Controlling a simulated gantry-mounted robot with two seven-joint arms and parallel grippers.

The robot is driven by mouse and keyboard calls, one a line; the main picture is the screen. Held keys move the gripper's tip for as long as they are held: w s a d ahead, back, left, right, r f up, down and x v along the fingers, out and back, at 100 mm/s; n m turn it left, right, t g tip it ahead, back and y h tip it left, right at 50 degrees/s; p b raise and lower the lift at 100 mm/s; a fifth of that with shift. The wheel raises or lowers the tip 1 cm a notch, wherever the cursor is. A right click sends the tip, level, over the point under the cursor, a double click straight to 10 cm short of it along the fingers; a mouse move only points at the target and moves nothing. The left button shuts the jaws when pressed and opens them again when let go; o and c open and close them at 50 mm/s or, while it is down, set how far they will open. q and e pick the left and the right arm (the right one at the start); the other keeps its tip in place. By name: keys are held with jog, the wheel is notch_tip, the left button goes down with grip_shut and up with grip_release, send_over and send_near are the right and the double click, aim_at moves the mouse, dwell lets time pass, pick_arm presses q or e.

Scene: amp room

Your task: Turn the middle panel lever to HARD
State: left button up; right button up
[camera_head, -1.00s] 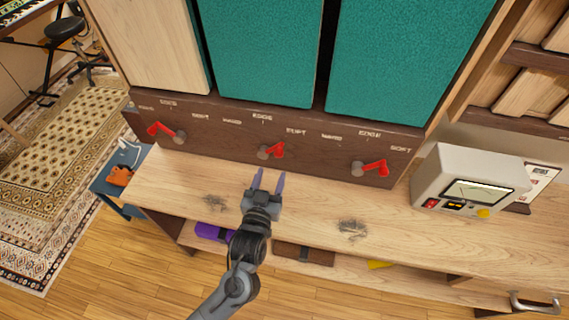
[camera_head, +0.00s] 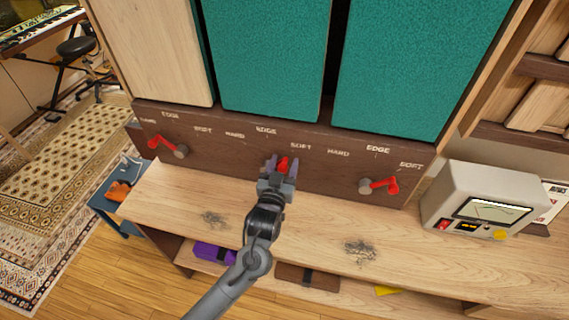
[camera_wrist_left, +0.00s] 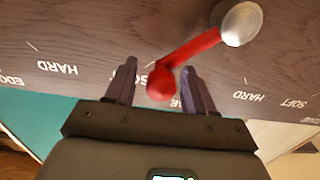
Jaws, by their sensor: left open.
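The middle panel lever (camera_head: 283,163) is red and sits on the dark brown strip below the teal panels. Its SOFT label (camera_head: 300,146) is to the right, EDGE (camera_head: 266,130) above and HARD (camera_head: 235,134) to the left. My left gripper (camera_head: 282,165) is open at the lever. In the left wrist view the lever's red knob (camera_wrist_left: 160,84) is between the two open fingers (camera_wrist_left: 159,78), and its arm runs to a metal hub (camera_wrist_left: 239,23). The lever points to the SOFT side. Fingers partly hide the nearby labels. My right gripper is not in view.
Similar red levers stand at the left (camera_head: 163,145) and right (camera_head: 382,186) of the strip. A beige meter box (camera_head: 480,200) stands on the wooden bench (camera_head: 320,219) at right. The bench in front of the strip is mostly clear, with dark debris patches.

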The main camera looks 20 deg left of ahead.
pick_arm(q)
jog(key=shift+w, duration=0.55)
jog(key=shift+c, duration=0.5)
grip_shut()
